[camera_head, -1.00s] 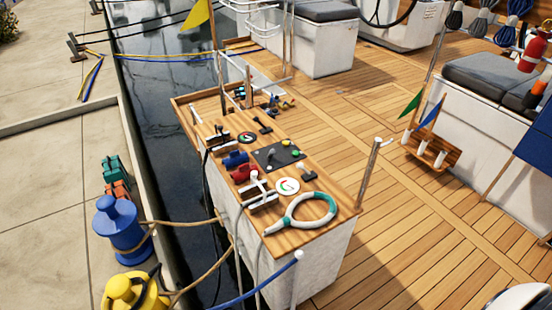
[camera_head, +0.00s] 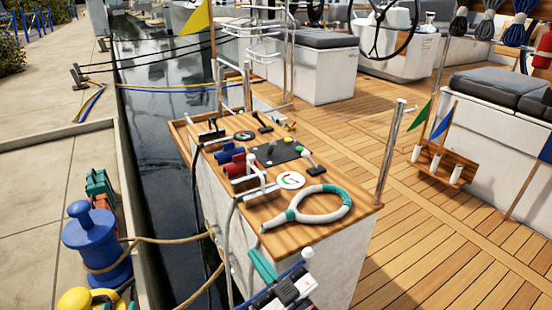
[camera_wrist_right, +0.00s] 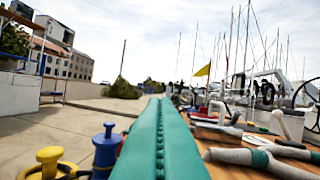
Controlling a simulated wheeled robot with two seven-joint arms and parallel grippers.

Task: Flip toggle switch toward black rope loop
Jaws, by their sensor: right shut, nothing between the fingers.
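The black control panel (camera_head: 273,152) lies on the wooden console top. A small grey lever (camera_head: 270,148) stands on it and looks like the toggle switch; its tilt is too small to tell. My left gripper is not in view.
A white-and-green ring with a handle (camera_head: 318,205) lies on the console's near end. White bent tubing (camera_head: 255,185) and red and blue cylinders (camera_head: 236,167) stand near the left edge. A metal post (camera_head: 390,150) rises at the right corner. Bollards (camera_head: 95,240) stand on the quay.

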